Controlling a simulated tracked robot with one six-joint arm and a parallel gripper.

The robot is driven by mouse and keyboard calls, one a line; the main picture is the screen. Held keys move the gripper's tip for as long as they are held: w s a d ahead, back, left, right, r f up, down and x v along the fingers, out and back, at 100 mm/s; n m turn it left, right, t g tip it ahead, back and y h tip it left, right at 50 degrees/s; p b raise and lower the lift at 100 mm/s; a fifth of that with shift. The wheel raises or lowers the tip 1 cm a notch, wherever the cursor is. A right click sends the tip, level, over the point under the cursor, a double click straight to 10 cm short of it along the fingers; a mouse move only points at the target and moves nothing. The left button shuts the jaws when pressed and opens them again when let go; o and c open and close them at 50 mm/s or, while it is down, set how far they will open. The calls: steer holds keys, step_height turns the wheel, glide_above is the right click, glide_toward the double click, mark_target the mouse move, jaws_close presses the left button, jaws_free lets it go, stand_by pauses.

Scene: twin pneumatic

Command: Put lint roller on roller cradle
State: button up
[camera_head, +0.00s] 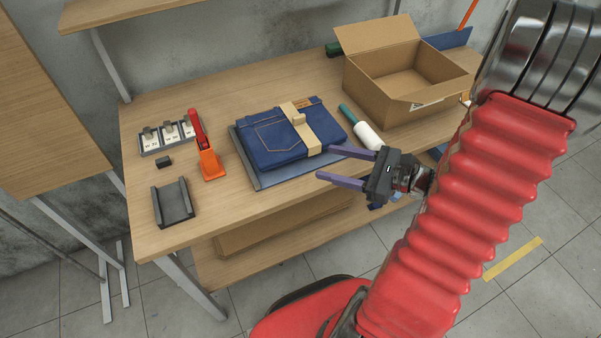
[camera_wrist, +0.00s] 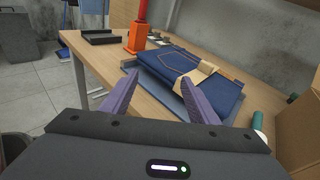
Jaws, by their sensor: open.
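The lint roller (camera_head: 361,128) has a teal handle and a white roll. It lies on the table between the folded jeans and the cardboard box in the head view. In the wrist view the lint roller (camera_wrist: 257,124) shows only partly at the right, behind my gripper. The roller cradle (camera_head: 173,202), a dark grey open tray with raised sides, sits near the table's front left corner; it also shows in the wrist view (camera_wrist: 92,37) at the far end. My gripper (camera_head: 326,163) is open and empty at the table's front edge, beside the jeans, with its purple fingers apart.
Folded jeans (camera_head: 275,141) with a tan band lie on a grey-blue board (camera_head: 247,156). An orange-and-red tool (camera_head: 209,160) stands left of them. A grey tray of labelled blocks (camera_head: 168,136) and a small black block (camera_head: 164,162) lie behind the cradle. An open cardboard box (camera_head: 394,101) stands right.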

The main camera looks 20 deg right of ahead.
steer(key=s+a+r+n+g+h, duration=0.25)
steer(key=s+a+n+g, duration=0.25)
steer(key=a+n, duration=0.3)
steer(key=s+a+r+n+g+h, duration=0.2)
steer(key=s+a+n+g+h, duration=0.15)
steer(key=a+n+g, duration=0.5)
steer(key=s+d+r+n+t+h, duration=0.1)
steer(key=d+r+n+t+h, duration=0.2)
steer(key=r+n+t, duration=0.4)
step_height(320, 180, up, 2)
steer(key=n+h, duration=0.1)
steer(key=n, duration=0.2)
steer(key=shift+r, duration=0.1)
